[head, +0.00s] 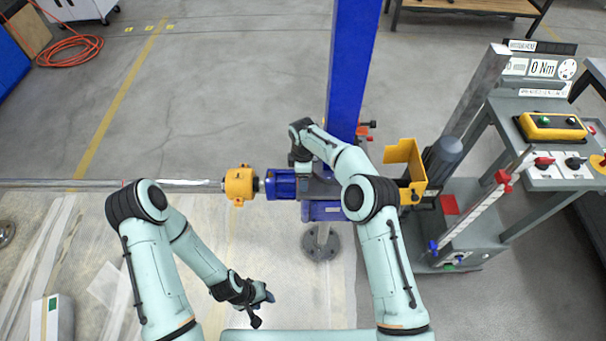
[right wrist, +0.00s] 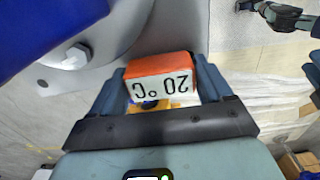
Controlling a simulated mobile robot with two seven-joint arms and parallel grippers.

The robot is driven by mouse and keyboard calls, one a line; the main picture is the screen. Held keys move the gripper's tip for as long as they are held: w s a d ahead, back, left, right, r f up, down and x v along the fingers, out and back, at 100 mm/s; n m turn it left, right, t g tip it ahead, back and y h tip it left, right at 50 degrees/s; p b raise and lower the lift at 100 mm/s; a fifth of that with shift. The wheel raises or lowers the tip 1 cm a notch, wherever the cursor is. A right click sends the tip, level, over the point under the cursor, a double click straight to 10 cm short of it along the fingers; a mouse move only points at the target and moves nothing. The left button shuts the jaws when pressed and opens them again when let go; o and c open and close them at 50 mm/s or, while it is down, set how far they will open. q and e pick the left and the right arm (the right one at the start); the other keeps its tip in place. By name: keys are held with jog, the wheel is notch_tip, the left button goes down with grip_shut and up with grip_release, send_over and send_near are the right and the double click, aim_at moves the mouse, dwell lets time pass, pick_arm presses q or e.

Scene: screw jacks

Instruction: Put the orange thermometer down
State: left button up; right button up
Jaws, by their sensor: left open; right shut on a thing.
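The orange thermometer (right wrist: 160,78) shows in the right wrist view, with a white label reading "20 °C" upside down. My right gripper (right wrist: 163,76) is shut on it, one finger on each side. In the head view the thermometer is hidden under my right wrist, which is beside the blue motor. I cannot tell whether it touches anything below. My left gripper (head: 262,299) is open and empty, low in the middle of the head view. It also shows at the top right of the right wrist view (right wrist: 283,14).
The blue motor (head: 282,184) and a yellow gearbox (head: 239,185) sit on a long shaft (head: 60,183). A blue column (head: 350,70) rises behind. A grey plate with a bolt (right wrist: 72,57) is close to my right gripper. A grey instrument cart (head: 549,178) stands at right.

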jog(key=shift+f, duration=0.15)
jog(key=o, duration=1.1)
jog(key=shift+f, duration=0.1)
notch_tip(320, 180, up, 12)
jog(key=shift+r, duration=0.2)
dwell(0.7)
